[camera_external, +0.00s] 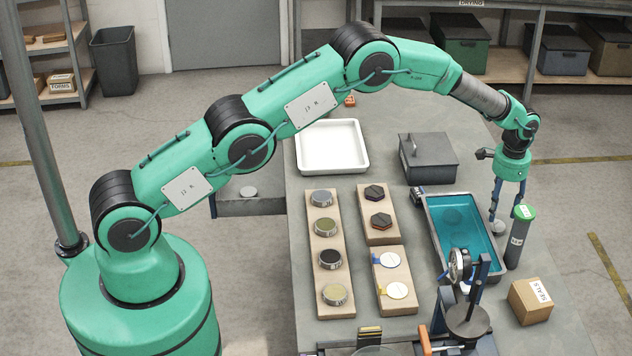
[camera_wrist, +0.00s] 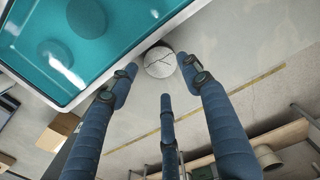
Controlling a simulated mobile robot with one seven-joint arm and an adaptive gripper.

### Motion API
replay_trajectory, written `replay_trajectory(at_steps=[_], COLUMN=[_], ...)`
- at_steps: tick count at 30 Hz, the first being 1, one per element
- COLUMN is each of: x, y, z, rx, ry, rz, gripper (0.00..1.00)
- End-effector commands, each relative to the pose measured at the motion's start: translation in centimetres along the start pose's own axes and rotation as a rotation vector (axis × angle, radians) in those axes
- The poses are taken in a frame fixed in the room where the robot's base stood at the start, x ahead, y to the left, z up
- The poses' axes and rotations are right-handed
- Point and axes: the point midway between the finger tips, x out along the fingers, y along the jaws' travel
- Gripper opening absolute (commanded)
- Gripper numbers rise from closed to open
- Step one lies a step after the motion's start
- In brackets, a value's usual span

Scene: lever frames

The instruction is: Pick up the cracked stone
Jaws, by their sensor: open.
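The cracked stone (camera_external: 498,227) is a small round grey piece beside the right rim of the teal-filled tray. In the wrist view the cracked stone (camera_wrist: 160,62) shows a pale round top with dark crack lines. My gripper (camera_external: 502,207) points down just above the stone. In the wrist view my gripper (camera_wrist: 160,80) has three blue fingers spread apart, with the stone showing between and beyond the tips. The gripper is open and empty. I cannot tell whether any finger touches the stone.
The tray of teal liquid (camera_external: 431,224) stands close left of the stone, with a dark round shape in it. A green-capped dark cylinder (camera_external: 517,240) stands close right. A cardboard box (camera_external: 531,301) and a metal stand (camera_external: 467,318) are nearer the front. Wooden boards with discs (camera_external: 323,268) lie further left.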

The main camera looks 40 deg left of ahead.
Motion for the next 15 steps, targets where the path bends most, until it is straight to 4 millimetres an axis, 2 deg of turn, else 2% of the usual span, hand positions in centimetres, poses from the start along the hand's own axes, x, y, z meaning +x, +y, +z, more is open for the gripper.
replay_trajectory(at_steps=[15], x=[0.74], y=[-0.02], z=[0.02], rx=[0.000], ry=[-0.001], rz=[0.000], gripper=[0.48])
